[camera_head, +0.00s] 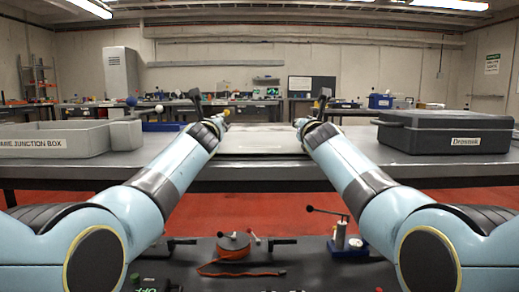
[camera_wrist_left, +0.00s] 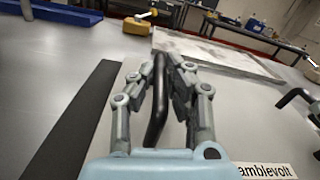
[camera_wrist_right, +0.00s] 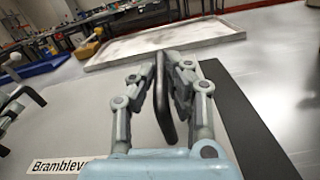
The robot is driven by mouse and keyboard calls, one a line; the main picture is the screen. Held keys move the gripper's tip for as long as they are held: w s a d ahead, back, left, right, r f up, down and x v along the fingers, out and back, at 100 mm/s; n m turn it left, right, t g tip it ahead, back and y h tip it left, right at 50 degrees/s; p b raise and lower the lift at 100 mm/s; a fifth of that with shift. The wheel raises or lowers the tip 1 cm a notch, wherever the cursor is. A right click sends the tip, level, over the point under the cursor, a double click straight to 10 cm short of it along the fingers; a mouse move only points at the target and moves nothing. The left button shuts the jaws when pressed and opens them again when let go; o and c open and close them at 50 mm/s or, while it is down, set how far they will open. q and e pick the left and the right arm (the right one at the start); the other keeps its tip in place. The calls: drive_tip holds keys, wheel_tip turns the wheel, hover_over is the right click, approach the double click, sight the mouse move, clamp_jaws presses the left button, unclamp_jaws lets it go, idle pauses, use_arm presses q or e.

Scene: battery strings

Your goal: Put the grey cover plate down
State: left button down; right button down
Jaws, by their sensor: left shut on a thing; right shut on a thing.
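The grey cover plate (camera_head: 262,142) lies level between my two grippers at the near side of the table in the head view. It has a white label and a black upright handle at each side. My left gripper (camera_head: 222,122) is shut on the left black handle (camera_wrist_left: 158,110). My right gripper (camera_head: 303,124) is shut on the right black handle (camera_wrist_right: 163,110). The bare plate surface shows in the left wrist view (camera_wrist_left: 243,125) and the right wrist view (camera_wrist_right: 90,120). A dark strip runs along each outer side. I cannot tell whether the plate touches what is below.
A grey junction box tray (camera_head: 60,140) stands at the left and a dark grey case (camera_head: 445,131) at the right. A shallow pale tray (camera_wrist_left: 215,52) lies behind the plate. A blue tray (camera_wrist_right: 35,68) and a yellow object (camera_wrist_right: 88,48) are farther back.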

use_arm(q)
drive_tip(key=shift+a, duration=0.1)
use_arm(e)
drive_tip(key=shift+d, duration=0.1)
use_arm(q)
drive_tip(key=c, duration=1.6)
unclamp_jaws()
drive_tip(key=shift+f, duration=0.25)
use_arm(e)
drive_tip(key=c, duration=1.6)
unclamp_jaws()
drive_tip(key=shift+f, duration=0.25)
use_arm(q)
drive_tip(key=shift+o, duration=1.3)
drive_tip(key=shift+a, duration=0.15)
use_arm(e)
drive_tip(key=shift+o, duration=1.3)
drive_tip(key=shift+r, duration=0.1)
use_arm(q)
drive_tip(key=shift+r, duration=0.1)
drive_tip(key=shift+s+d+r, duration=0.1)
drive_tip(key=shift+s+d, duration=0.05)
drive_tip(key=shift+d, duration=0.15)
use_arm(e)
drive_tip(key=shift+s, duration=0.15)
use_arm(q)
drive_tip(key=shift+s, duration=0.1)
